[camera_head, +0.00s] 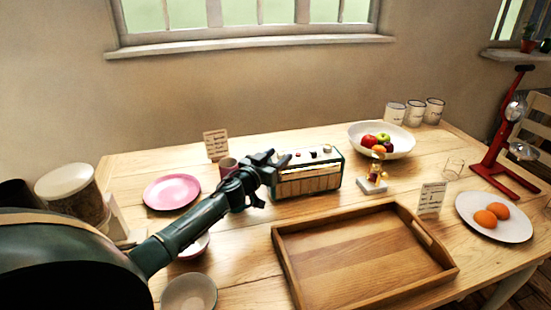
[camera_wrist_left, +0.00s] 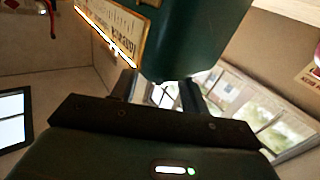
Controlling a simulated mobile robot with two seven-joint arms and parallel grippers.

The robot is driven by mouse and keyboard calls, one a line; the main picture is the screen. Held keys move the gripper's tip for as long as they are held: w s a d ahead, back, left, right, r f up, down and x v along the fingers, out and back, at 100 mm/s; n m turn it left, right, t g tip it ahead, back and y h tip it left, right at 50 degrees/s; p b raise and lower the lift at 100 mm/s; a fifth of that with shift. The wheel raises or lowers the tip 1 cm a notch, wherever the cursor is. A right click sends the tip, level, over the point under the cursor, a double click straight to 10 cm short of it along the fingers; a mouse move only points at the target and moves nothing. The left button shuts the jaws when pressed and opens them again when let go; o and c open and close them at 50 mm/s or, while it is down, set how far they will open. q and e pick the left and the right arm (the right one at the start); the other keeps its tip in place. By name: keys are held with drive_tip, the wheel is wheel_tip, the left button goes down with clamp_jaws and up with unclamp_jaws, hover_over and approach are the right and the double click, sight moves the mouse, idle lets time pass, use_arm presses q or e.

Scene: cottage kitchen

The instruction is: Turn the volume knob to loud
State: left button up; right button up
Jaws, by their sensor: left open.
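The radio (camera_head: 307,181) is a green box with a slatted wooden front, standing upright on the table in the head view. A few small knobs (camera_head: 326,149) sit along its pale top panel; I cannot tell which is the volume knob or where it points. My left gripper (camera_head: 277,161) is open and empty at the radio's left end, by the top edge. It partly hides that end. In the left wrist view, the radio's green side (camera_wrist_left: 200,40) is close beyond the open fingers (camera_wrist_left: 160,90). Contact cannot be told. My right gripper is not in view.
A wooden tray (camera_head: 285,262) lies in front of the radio. A gold figurine (camera_head: 375,171) on a white base stands right of it, with a fruit bowl (camera_head: 401,147) behind. A pink plate (camera_head: 171,191), a mug (camera_head: 228,165) and a small sign (camera_head: 215,144) are on the left.

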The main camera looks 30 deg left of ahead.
use_arm(q)
drive_tip(key=shift+s, duration=0.15)
drive_tip(key=s, duration=1.3)
